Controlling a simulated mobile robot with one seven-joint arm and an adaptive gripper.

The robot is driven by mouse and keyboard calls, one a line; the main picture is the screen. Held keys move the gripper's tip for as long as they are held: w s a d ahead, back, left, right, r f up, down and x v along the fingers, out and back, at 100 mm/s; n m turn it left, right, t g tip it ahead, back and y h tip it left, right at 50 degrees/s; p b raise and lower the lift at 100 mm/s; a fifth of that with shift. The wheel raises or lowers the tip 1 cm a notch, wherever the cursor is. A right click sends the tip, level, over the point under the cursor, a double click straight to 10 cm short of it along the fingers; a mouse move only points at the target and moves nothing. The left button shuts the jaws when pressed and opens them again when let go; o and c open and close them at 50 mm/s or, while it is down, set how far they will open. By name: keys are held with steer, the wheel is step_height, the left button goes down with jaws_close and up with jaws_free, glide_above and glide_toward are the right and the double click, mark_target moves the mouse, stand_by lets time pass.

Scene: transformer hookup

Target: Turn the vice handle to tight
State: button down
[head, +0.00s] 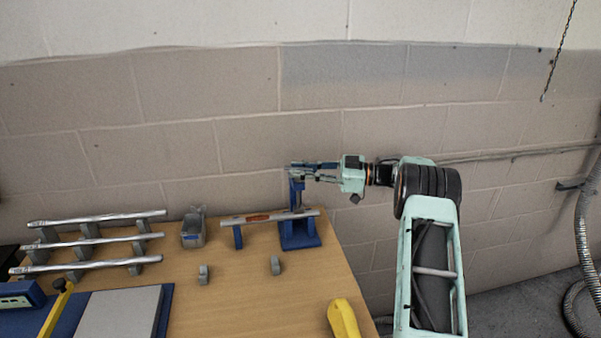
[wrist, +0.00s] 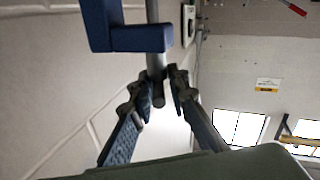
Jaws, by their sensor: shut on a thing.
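The blue vice (head: 300,238) stands at the back right of the wooden table, with a metal bar (head: 272,216) lying level across it and a smaller blue support. My gripper (head: 303,172) reaches in from the right at the top of the vice. In the wrist view, my gripper's two fingers (wrist: 158,88) close on the lower part of a grey rod, the vice handle (wrist: 156,64). The blue vice frame (wrist: 135,38) shows beside and behind the rod. In the head view the fingers and vice top overlap, so the handle is hard to make out.
Several metal bars on grey holders (head: 92,238) lie at the left. A grey metal box (head: 194,228) and two small grey blocks stand near the vice. A yellow object (head: 343,318) lies at the table's front right. The block wall is close behind.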

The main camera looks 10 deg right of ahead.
steer(key=shift+w+d+r, duration=0.15)
steer(key=shift+r, duration=0.1)
steer(key=c, duration=2.2)
jaws_free()
steer(key=shift+o, duration=0.9)
steer(key=shift+f, duration=0.15)
steer(key=v, duration=1.2)
